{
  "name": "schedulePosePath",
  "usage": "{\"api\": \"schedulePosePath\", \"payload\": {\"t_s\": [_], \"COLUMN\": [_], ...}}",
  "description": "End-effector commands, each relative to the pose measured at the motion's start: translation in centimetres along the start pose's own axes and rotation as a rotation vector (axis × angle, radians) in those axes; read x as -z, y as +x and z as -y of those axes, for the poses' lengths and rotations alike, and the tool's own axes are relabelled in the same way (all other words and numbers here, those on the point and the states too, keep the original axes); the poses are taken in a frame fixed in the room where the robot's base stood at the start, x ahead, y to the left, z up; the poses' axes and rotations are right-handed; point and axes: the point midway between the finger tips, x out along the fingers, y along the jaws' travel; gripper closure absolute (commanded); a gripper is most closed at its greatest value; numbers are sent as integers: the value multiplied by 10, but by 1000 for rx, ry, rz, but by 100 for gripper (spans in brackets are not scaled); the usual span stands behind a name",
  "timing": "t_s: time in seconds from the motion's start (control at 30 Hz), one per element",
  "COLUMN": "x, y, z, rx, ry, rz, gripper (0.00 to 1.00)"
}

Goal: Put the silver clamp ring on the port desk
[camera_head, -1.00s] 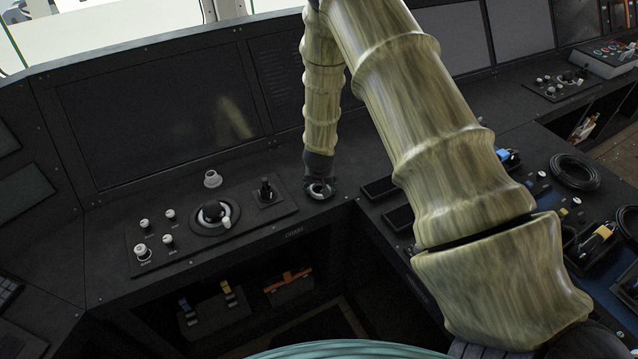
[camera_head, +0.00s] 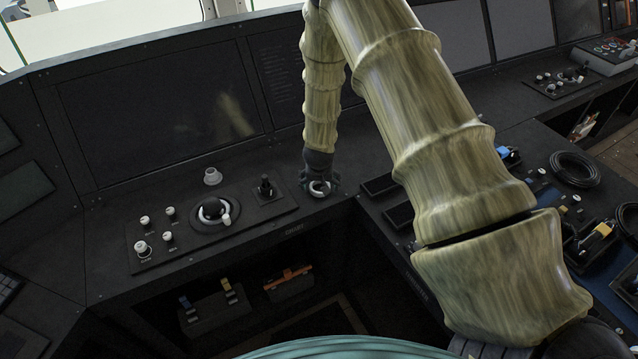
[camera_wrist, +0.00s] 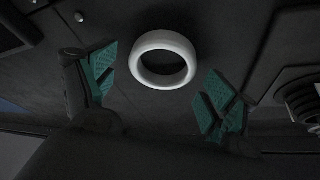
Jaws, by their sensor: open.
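The silver clamp ring (camera_head: 319,188) lies on the dark desk top (camera_head: 345,160), near its front edge at the inner corner. In the wrist view the ring (camera_wrist: 164,60) shows as a pale, thick ring lying flat. My gripper (camera_head: 319,182) points down right over it. In the wrist view my gripper (camera_wrist: 160,88) is open, with one green-padded finger on each side of the ring and visible gaps between. I cannot tell from any marking which desk is the port desk.
A control panel with knobs and a round dial (camera_head: 212,210) is left of the ring. A small pale cylinder (camera_head: 212,177) stands behind it. Two dark trays (camera_head: 381,185) lie to the right. Black cable coils (camera_head: 574,170) and yellow-topped items sit farther right. An open shelf (camera_head: 215,300) is below.

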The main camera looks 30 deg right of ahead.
Motion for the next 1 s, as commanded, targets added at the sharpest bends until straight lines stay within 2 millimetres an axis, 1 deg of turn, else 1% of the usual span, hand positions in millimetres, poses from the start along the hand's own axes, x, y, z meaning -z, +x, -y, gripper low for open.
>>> {"api": "schedulePosePath", "payload": {"t_s": [0.17,0.8,1.0], "x": [0,0,0], "y": [-14,-91,-109], "z": [1,0,0], "rx": [1,0,0], "ry": [-1,0,-1], "rz": [-2,-3,-1], "gripper": [15,15,15]}}
